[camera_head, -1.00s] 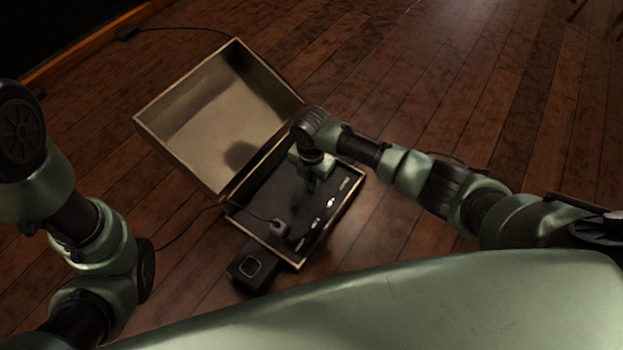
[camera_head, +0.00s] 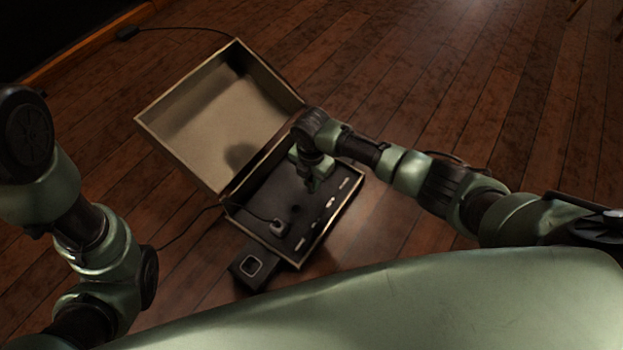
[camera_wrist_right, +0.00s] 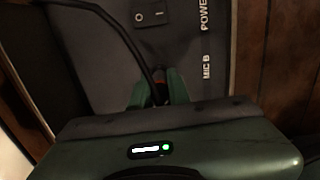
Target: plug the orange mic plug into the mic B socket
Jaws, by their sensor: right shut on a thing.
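My right gripper (camera_head: 313,187) is low over the dark panel (camera_head: 262,196) of the open case. In the right wrist view, its green fingers (camera_wrist_right: 159,92) are shut on the orange mic plug (camera_wrist_right: 160,88), of which only a small reddish bit shows. A black cable runs from the plug toward the upper left. The white label MIC B (camera_wrist_right: 207,67) is on the panel just right of the fingers. The mic B socket itself is hidden by the gripper, and I cannot tell whether the plug's tip is in it. My left gripper is out of view.
The case lid (camera_head: 205,115) stands open behind the panel. A pale plug with a cable (camera_head: 279,227) sits on the panel's near left. A black box (camera_head: 252,268) is against the case's near side. The POWER label (camera_wrist_right: 204,14) is beyond MIC B. Wooden floor surrounds the case.

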